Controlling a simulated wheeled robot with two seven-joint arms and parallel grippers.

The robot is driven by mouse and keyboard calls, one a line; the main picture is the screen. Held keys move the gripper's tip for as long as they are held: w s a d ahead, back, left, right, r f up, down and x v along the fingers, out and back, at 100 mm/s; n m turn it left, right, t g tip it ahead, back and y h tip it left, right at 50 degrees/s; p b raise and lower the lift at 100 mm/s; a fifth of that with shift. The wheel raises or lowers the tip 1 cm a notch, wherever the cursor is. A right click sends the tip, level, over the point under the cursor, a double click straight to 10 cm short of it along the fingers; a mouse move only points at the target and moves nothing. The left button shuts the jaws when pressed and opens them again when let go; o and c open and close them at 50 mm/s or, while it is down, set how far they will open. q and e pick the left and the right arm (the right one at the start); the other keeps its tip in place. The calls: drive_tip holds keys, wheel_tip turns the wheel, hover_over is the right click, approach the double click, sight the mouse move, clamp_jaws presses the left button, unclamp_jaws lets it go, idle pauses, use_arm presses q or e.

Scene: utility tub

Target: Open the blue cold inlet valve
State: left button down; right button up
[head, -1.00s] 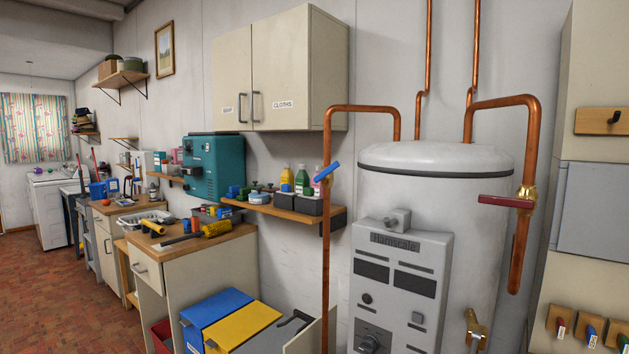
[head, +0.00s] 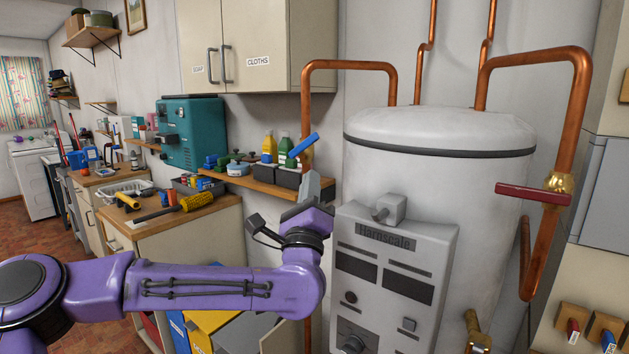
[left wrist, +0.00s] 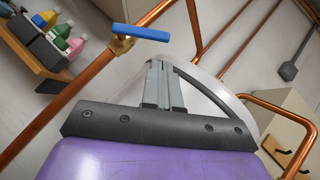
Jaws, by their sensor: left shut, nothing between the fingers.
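The blue valve handle (head: 303,146) sits on the left copper pipe, tilted up to the right across it. It also shows in the left wrist view (left wrist: 140,33), above a brass valve body (left wrist: 121,46). My left gripper (head: 309,185) is shut and empty, its fingers pointing up just below the handle and apart from it in the head view. In the left wrist view the closed fingers (left wrist: 157,66) are below the handle, with a gap between. The gripper hides part of the pipe and valve body in the head view. My right gripper is not in view.
The white water heater tank (head: 440,190) stands right of the valve, with a grey control box (head: 395,270) in front. A red valve handle (head: 533,194) is on the right pipe. A shelf (head: 265,187) with bottles is close on the left, below a wall cabinet (head: 250,50).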

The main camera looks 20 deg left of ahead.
sight(303, 146)
use_arm(q)
drive_tip(key=p+x, duration=0.4)
drive_tip(key=x, duration=0.3)
drive_tip(key=shift+w+r, duration=0.2)
drive_tip(key=shift+w, duration=0.1)
drive_tip(key=shift+r+n+g+y+b, duration=0.3)
drive_tip(key=shift+n+y+b, duration=0.15)
drive_tip(key=shift+n, duration=0.25)
